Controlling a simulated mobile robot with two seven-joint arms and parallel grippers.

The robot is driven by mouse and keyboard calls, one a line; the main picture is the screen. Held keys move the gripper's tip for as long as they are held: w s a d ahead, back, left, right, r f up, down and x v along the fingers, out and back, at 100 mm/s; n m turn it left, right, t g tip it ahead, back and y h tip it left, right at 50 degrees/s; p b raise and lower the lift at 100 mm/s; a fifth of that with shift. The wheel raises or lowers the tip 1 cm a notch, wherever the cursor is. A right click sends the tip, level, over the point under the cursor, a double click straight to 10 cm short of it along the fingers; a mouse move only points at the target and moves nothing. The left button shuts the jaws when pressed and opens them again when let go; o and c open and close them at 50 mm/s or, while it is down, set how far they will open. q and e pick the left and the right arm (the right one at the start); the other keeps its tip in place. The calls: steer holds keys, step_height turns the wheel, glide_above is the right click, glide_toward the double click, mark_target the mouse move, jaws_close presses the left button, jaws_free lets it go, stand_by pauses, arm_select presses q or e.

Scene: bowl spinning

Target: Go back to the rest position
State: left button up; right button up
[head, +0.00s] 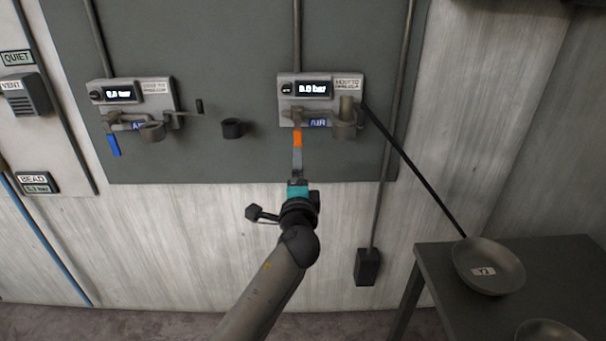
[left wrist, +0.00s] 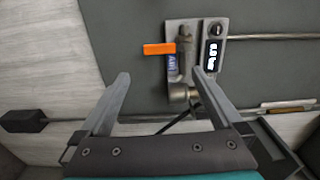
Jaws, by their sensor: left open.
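My left gripper (head: 297,172) is raised in front of the right-hand wall panel (head: 337,84). In the left wrist view its two fingers (left wrist: 161,74) are spread apart with nothing between them. The orange valve handle (head: 297,139) lies just past the fingertips; it also shows in the left wrist view (left wrist: 159,48), in line with the gap between the fingers. Whether a finger touches it I cannot tell. The panel display (head: 313,89) seems to read 0.0 bar. My right gripper is in neither view.
A second panel (head: 128,93) with a blue handle (head: 114,145) is on the left. A dark cup (head: 232,128) sits on the wall between the panels. At the right a dark table (head: 437,262) holds a grey bowl (head: 488,279) and part of another (head: 548,331). A thin black hose (head: 415,170) slants toward the bowl.

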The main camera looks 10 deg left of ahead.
arm_select(q)
steer(key=s+f+n+g+h, duration=0.1)
steer(key=s+f+g, duration=0.35)
steer(key=f, duration=0.75)
steer(key=s+f+n+g+h, duration=0.1)
steer(key=s+f+n, duration=0.1)
steer(key=s+f, duration=0.85)
steer(key=s+f+n+g+h, duration=0.1)
steer(key=s+f+g, duration=0.2)
steer(key=f, duration=1.2)
steer(key=s+a+f+n+g, duration=0.1)
steer(key=s+f, duration=0.4)
steer(key=s, duration=0.7)
steer(key=s+a+f+n+g+h, duration=0.1)
steer(key=s+f+n+g, duration=0.3)
steer(key=s, duration=0.9)
steer(key=s+a+f+n+g, duration=0.1)
steer(key=s+f+n+g, duration=0.1)
steer(key=s+f, duration=0.5)
steer(key=s+n, duration=0.1)
steer(key=s, duration=0.5)
steer(key=shift+a+f+g+h, duration=0.3)
steer(key=shift+a+g, duration=0.05)
steer(key=shift+a, duration=0.05)
